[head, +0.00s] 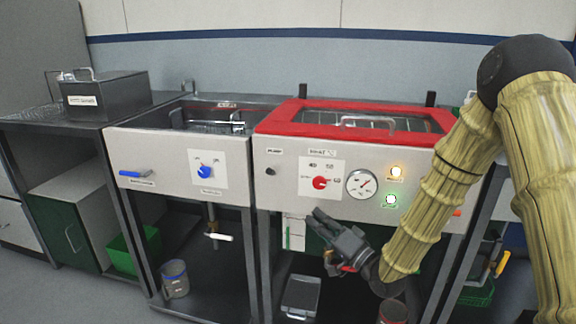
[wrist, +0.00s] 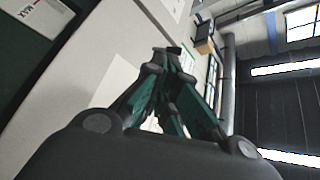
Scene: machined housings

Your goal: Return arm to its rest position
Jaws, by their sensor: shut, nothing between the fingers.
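My gripper (head: 322,222) is in front of the red-lidded machine (head: 278,180), below its control panel. In the wrist view my gripper (wrist: 168,58) has its fingers drawn together with nothing between them. My arm comes down from the upper right in a yellowish ribbed sleeve. The panel has a red knob (head: 320,183), a round gauge (head: 361,184), an amber lamp (head: 396,172) and a green lamp (head: 391,200), both lit. The red lid (head: 290,120) is down.
Left of it stands a grey basin unit (head: 125,150) with a blue knob (head: 205,172) and a blue lever (head: 130,174). A metal box (head: 120,95) sits on the far-left bench. A metal mug (head: 174,280) and a green crate (head: 122,255) are low down. Open floor lies at front left.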

